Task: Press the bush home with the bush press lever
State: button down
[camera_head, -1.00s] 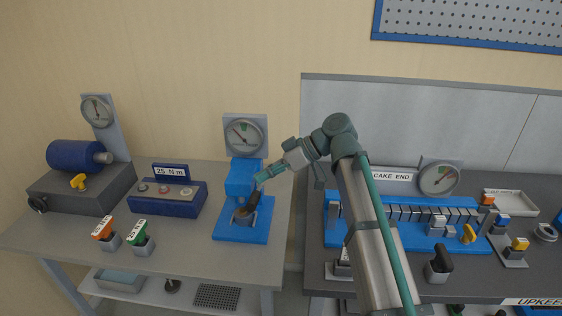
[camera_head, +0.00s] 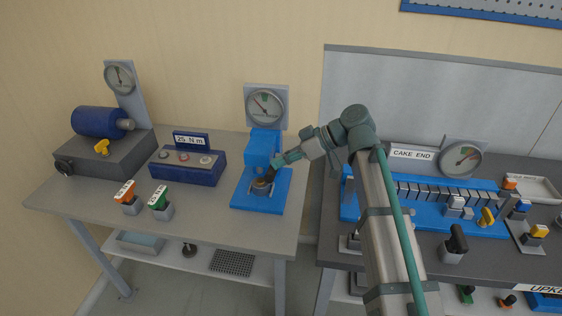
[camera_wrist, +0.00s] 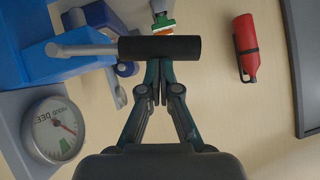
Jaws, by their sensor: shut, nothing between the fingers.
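The bush press (camera_head: 262,150) is a blue column on a blue base plate on the left bench. Its lever shows in the wrist view as a grey rod (camera_wrist: 85,49) ending in a black handle (camera_wrist: 160,47). My gripper (camera_head: 276,163) is at the front right of the press. In the wrist view my gripper (camera_wrist: 160,62) is shut and empty, its fingertips right at the handle's near side; whether they touch it I cannot tell. The bush cannot be made out clearly.
A gauge (camera_head: 266,105) stands behind the press. A blue box (camera_head: 188,166) marked 25 N m and orange (camera_head: 126,194) and green (camera_head: 159,198) handled tools stand to the left. The right bench holds a blue rack (camera_head: 420,208). A red extinguisher (camera_wrist: 245,47) is on the wall.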

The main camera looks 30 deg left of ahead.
notch_tip(320, 180, down, 6)
jog(key=s+n+t+y+b, duration=0.1)
jog(key=n+t+b, duration=0.1)
jog(key=b, duration=0.8)
jog(key=shift+s+d+n+t, duration=0.3)
jog(key=shift+s+d+t, duration=0.05)
jog(key=shift+t, duration=0.05)
jog(key=shift+d+f, duration=0.1)
jog(key=shift+f, duration=0.1)
jog(key=s+a+r+v, duration=0.1)
jog(key=r+v, duration=0.1)
jog(key=v, duration=1.1)
jog(key=shift+s+r, duration=0.25)
jog(key=shift+s, duration=0.15)
jog(key=shift+p, duration=0.3)
